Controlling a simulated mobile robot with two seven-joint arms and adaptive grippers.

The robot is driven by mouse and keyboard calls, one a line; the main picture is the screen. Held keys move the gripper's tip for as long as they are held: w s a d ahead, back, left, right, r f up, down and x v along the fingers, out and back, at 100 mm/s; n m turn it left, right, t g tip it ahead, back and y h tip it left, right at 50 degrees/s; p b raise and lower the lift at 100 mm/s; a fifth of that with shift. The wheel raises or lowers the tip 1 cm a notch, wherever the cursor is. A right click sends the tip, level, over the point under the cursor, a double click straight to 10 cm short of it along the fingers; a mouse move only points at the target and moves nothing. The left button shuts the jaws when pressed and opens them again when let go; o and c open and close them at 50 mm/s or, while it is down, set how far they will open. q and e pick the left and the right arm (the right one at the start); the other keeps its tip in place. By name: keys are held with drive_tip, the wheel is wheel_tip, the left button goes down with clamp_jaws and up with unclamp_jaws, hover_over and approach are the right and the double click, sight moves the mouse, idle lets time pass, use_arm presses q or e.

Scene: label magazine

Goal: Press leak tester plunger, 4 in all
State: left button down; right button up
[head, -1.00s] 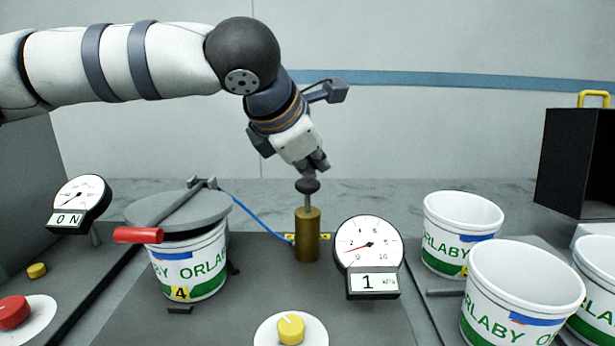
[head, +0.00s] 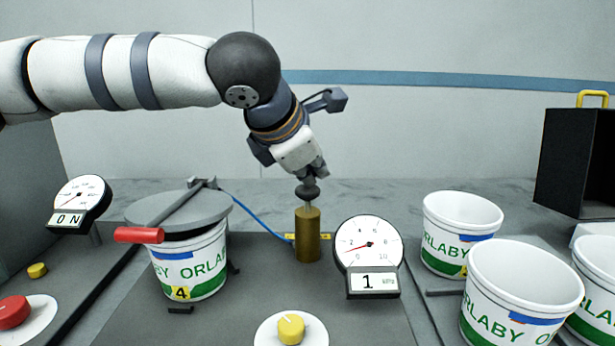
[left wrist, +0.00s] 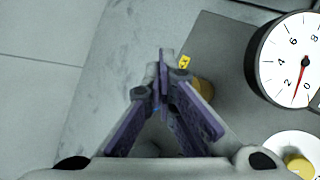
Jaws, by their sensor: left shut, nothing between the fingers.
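The leak tester's brass cylinder (head: 308,236) stands upright on the grey plate, with a short rod and a dark plunger knob (head: 309,193) on top. My left gripper (head: 318,175) is shut and empty, its fingertips pointing down at the knob and appearing to touch it. In the left wrist view the shut fingers (left wrist: 165,60) cover the knob, and part of the brass cylinder (left wrist: 203,90) shows beside them. The round gauge (head: 368,243) right of the cylinder has a display reading 1. My right gripper is not in view.
A white tub (head: 192,266) marked 4 sits under a grey lid (head: 165,210) with a red handle (head: 138,235). A second gauge (head: 80,195) reads 0 N. A yellow knob (head: 291,331) is in front. Several open tubs (head: 524,290) stand at right, near a black box (head: 575,160).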

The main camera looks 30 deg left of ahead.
sight(312, 189)
use_arm(q)
drive_tip(key=shift+f, duration=0.85)
idle(0.5)
drive_tip(key=shift+r, duration=2.4)
drive_tip(key=shift+r, duration=2.55)
